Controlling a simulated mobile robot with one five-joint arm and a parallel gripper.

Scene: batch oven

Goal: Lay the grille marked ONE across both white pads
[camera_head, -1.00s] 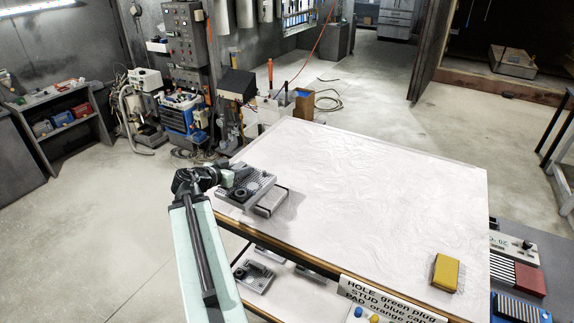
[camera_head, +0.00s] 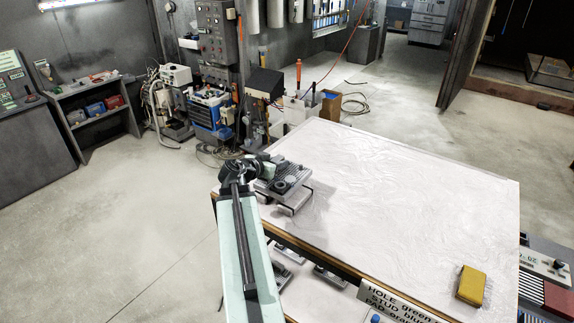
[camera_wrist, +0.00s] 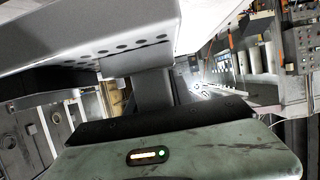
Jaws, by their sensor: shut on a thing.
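My gripper (camera_head: 262,168) is at the table's left corner, shut on a grey metal plate (camera_head: 275,192) with a dark round knob on top. In the wrist view the plate (camera_wrist: 120,45) fills the upper left, with a row of round holes along its edge. No ONE marking is readable on it. A second grey piece (camera_head: 297,208) shows just under it on the table; I cannot tell whether they touch. No white pads can be made out. The gripper's fingertips are mostly hidden.
The pale table (camera_head: 400,190) is largely clear. A yellow sponge-like block (camera_head: 471,285) lies near its right front corner. A lettered sign (camera_head: 395,303) hangs at the front edge. More grey pieces (camera_head: 330,276) sit on a lower shelf. A panel with coloured parts (camera_head: 545,265) stands at far right.

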